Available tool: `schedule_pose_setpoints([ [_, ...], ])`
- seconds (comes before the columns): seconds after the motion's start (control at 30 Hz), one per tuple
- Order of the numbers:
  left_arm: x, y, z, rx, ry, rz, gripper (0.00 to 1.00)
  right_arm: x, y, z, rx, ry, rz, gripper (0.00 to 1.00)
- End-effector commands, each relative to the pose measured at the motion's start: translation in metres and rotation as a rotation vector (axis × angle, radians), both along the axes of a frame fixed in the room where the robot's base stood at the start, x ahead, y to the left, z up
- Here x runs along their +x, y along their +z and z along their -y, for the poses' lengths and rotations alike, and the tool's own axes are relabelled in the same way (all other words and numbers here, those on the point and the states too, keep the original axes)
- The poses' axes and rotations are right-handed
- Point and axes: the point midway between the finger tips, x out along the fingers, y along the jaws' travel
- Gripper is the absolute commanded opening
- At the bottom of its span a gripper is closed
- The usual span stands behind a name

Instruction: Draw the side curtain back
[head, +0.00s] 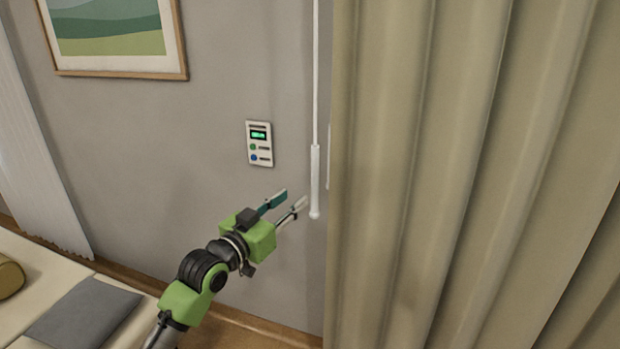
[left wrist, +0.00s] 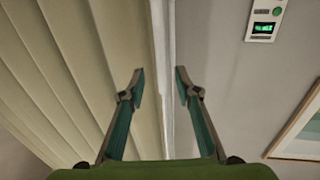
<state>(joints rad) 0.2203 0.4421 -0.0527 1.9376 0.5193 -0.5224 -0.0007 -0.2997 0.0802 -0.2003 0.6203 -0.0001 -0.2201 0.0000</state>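The beige side curtain (head: 430,170) hangs in tall folds over the right half of the head view. It also fills the left of the left wrist view (left wrist: 70,75). A white wand (head: 315,165) with a thicker handle hangs just left of the curtain's edge. In the left wrist view a pale vertical strip (left wrist: 163,60) runs between the fingertips; I cannot tell whether it is the wand or the curtain's edge. My left gripper (head: 292,201) is open, its fingers pointing toward the wand's lower handle. Nothing shows held between them. My right gripper is not in view.
A wall panel (head: 259,143) with a green display is above my left gripper. A framed picture (head: 115,40) hangs at upper left. A pale seat or bed with a grey cushion (head: 85,315) is at lower left. A white blind (head: 35,150) hangs at far left.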

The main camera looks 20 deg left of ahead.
Motion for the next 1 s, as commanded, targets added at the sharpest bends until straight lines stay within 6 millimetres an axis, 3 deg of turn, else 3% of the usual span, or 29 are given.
schedule_pose_setpoints([
  [0.6, 0.097, 0.002, 0.022, 0.001, 0.001, 0.000, 0.30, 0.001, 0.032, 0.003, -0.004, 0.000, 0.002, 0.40],
  [1.0, 0.117, -0.001, 0.028, 0.002, 0.001, -0.001, 0.30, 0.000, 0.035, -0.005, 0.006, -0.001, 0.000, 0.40],
])
